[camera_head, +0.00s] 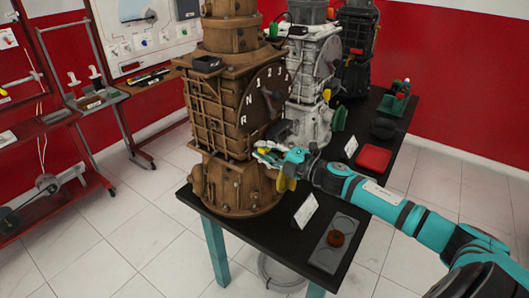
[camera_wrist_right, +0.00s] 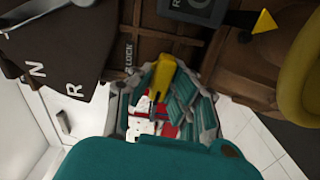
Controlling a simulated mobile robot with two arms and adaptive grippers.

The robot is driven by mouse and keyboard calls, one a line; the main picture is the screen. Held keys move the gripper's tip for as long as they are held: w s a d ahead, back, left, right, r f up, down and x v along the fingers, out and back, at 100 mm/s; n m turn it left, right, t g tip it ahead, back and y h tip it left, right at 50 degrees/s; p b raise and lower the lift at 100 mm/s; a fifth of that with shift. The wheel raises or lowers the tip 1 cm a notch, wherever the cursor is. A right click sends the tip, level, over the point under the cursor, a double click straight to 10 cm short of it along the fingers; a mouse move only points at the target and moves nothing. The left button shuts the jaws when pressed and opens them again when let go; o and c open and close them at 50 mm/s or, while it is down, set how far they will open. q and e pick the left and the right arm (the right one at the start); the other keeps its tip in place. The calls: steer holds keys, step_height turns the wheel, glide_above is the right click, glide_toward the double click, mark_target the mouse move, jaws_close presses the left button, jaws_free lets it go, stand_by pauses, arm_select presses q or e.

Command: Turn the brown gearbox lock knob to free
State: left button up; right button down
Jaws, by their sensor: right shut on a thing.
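The brown gearbox (camera_head: 215,100) stands upright at the left end of the black table, with a dial marked R, N, 1, 2, 3. My right gripper (camera_head: 268,152) is at its lower front, below the dial. In the right wrist view the gripper (camera_wrist_right: 163,98) is shut on the yellow lock knob (camera_wrist_right: 163,72), beside the word LOCK on the brown casing (camera_wrist_right: 190,50). The fingers hide much of the knob, and its exact setting cannot be told. My left gripper is in neither view.
A dark lever with a yellow pointer (camera_wrist_right: 264,22) and a yellow curved part (camera_wrist_right: 300,80) are close to the gripper. A grey gearbox (camera_head: 314,75) stands behind.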

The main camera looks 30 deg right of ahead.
steer(key=shift+f+n, duration=0.1)
steer(key=shift+n, duration=0.7)
steer(key=c, duration=1.3)
jaws_free()
steer(key=shift+s, duration=0.1)
steer(key=v, duration=1.2)
